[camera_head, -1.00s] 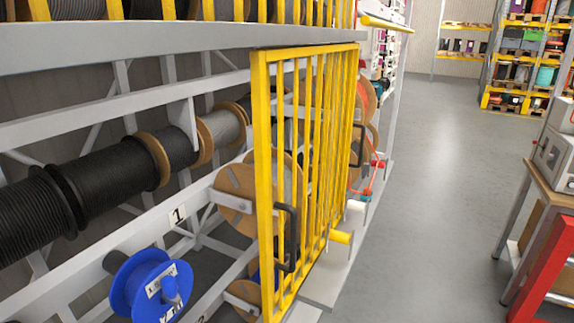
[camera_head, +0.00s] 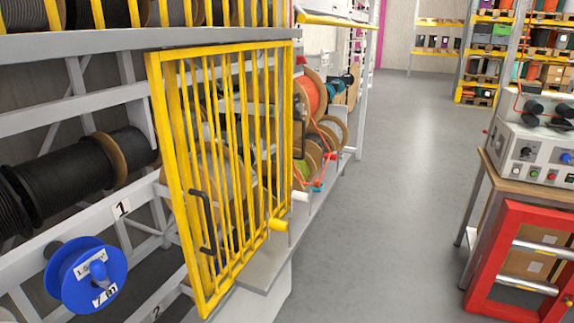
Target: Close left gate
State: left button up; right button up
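The yellow barred gate (camera_head: 219,165) stands in front of the grey cable rack in the left half of the head view. It has a black handle (camera_head: 203,222) on its lower left side. To its left the rack front is uncovered, with black cable reels and a blue reel (camera_head: 87,274) in plain sight. Wooden reels show behind the gate's bars. I cannot tell whether this is the left gate or how far it is slid. Neither of my grippers shows in the view.
A grey aisle floor (camera_head: 385,150) is clear to the right of the rack. A wooden table (camera_head: 487,178) with a grey control box (camera_head: 531,150) and a red frame (camera_head: 490,252) stand at the right. Stocked yellow shelves (camera_head: 487,70) stand at the back.

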aim_at(152, 59)
jog(key=i+l, duration=0.3)
jog(key=i+l+u, duration=0.1)
jog(key=i+l, duration=0.15)
jog(key=l, duration=0.2)
jog(key=i+l, duration=0.25)
jog(key=l, duration=0.15)
jog(key=i+l, duration=0.25)
jog(key=l, duration=0.15)
jog(key=i+l+u, duration=0.1)
jog(key=i+l, duration=0.2)
jog(key=l, duration=0.1)
